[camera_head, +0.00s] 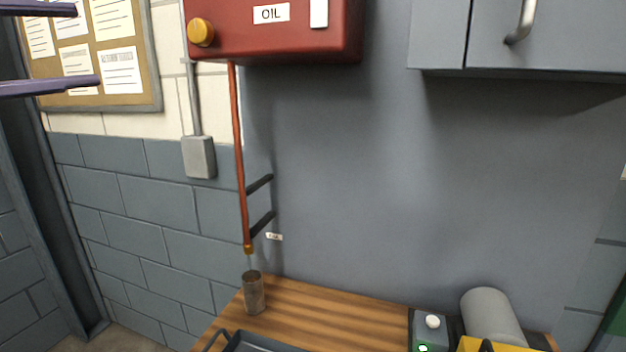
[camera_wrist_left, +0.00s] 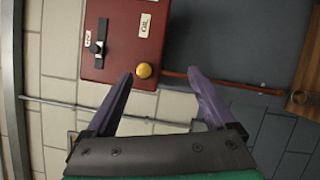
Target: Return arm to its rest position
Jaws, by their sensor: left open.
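My left gripper (camera_head: 87,45) comes in at the upper left of the head view, in front of the pinboard. Its two purple fingers are spread apart with nothing between them. In the left wrist view the fingers (camera_wrist_left: 160,75) are also apart and empty. The red oil box (camera_wrist_left: 120,40) with its yellow button (camera_wrist_left: 143,71) is seen beyond the fingertips, turned on its side. In the head view the oil box (camera_head: 275,28) hangs on the wall to the right of my left gripper. My right gripper is in neither view.
A copper pipe (camera_head: 238,160) runs down from the box toward a metal cup (camera_head: 253,293) on the wooden table (camera_head: 325,305). A tray (camera_head: 260,343), a switch box (camera_head: 430,330) and a grey cylinder (camera_head: 490,315) stand along the front. A cabinet (camera_head: 550,35) hangs upper right.

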